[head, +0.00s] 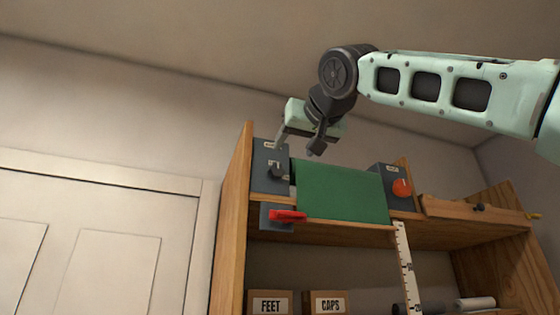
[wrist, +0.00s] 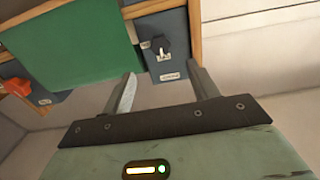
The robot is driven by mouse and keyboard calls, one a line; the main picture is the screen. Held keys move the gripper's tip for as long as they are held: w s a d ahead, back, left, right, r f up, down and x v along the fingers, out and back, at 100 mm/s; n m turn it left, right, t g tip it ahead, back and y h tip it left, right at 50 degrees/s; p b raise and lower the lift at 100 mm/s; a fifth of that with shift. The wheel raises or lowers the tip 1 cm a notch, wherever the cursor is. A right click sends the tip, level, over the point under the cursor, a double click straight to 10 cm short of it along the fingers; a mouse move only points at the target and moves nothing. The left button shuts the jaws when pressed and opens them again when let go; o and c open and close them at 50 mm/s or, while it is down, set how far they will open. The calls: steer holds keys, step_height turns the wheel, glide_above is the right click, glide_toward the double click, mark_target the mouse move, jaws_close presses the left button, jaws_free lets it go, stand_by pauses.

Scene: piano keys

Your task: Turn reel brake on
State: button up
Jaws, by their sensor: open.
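A dark grey box (head: 266,157) with a small black knob (head: 277,171) stands at the left end of the shelf top. The knob also shows in the wrist view (wrist: 160,44), between a pale tag and a small label. A red lever (head: 288,216) lies roughly level on a dark plate below that box. An orange-red knob (head: 402,188) sits on another grey box at the right. The labels are too small to read, so I cannot tell which control is the reel brake. My gripper (head: 298,146) is open and empty, close to the black-knob box; its fingers (wrist: 162,76) frame the knob but are apart from it.
A green panel (head: 340,190) slopes between the two boxes. The wooden shelf's left side board (head: 231,220) stands beside the black-knob box. A ruler (head: 403,260) hangs from the shelf front. Boxes marked FEET (head: 270,304) and CAPS (head: 327,302) stand below.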

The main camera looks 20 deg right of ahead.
mark_target(278, 170)
steer(key=w+p, duration=0.5)
steer(key=w, duration=0.4)
steer(key=shift+w+r, duration=0.15)
steer(key=shift+w, duration=0.7)
steer(key=shift+f, duration=0.2)
steer(key=c, duration=1)
